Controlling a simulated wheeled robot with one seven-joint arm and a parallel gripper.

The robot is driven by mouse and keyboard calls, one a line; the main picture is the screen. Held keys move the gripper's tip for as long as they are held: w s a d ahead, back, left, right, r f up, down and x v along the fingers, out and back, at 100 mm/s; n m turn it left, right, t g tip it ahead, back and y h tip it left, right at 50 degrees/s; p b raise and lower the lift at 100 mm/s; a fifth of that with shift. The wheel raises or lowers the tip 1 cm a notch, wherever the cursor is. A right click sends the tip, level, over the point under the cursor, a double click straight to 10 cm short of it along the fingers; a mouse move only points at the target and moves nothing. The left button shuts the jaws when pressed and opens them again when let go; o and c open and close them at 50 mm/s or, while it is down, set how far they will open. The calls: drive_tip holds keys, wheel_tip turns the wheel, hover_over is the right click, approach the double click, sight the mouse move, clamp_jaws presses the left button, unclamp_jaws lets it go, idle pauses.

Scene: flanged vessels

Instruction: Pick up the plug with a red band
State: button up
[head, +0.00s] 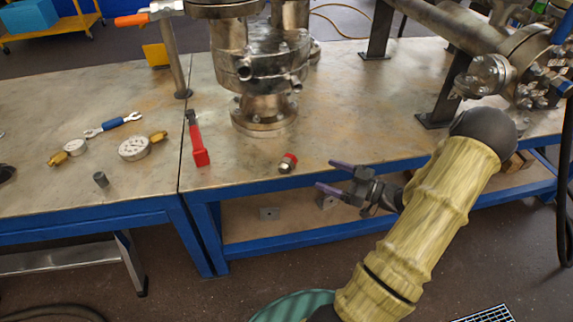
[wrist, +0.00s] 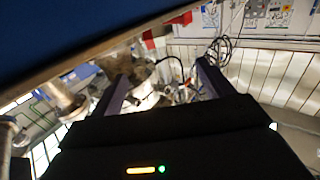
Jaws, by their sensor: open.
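The plug with a red band (head: 287,163) is a small metal piece with a red ring, lying on the bench near its front edge in the head view. My gripper (head: 326,175) is to its right, its purple fingers pointing left toward it, open with a gap between the tips. The plug is apart from the fingers. In the wrist view my gripper (wrist: 162,82) shows two dark purple fingers spread apart with nothing clearly held. I cannot surely make out the plug in the wrist view.
A flanged vessel (head: 260,70) stands behind the plug. A red-handled tool (head: 197,140) lies to its left. A grey plug (head: 100,179), gauges (head: 135,148) and a blue-handled wrench (head: 113,125) lie farther left. The bench's blue front edge (head: 240,190) is close below the plug.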

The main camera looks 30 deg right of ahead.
sight(291, 162)
drive_tip(key=b+x, duration=0.3)
drive_tip(key=x, duration=0.7)
drive_tip(key=shift+a+f, duration=0.15)
drive_tip(key=shift+f, duration=0.05)
drive_tip(key=shift+w+a+r, duration=0.15)
drive_tip(key=shift+w+a, duration=0.1)
drive_tip(key=shift+w, duration=0.2)
drive_tip(key=shift+w+a+b, duration=0.35)
drive_tip(key=shift+w+b, duration=0.15)
drive_tip(key=shift+b, duration=0.15)
drive_tip(key=b+x, duration=0.1)
drive_tip(key=x, duration=0.3)
drive_tip(key=shift+b, duration=0.4)
drive_tip(key=shift+r, duration=0.1)
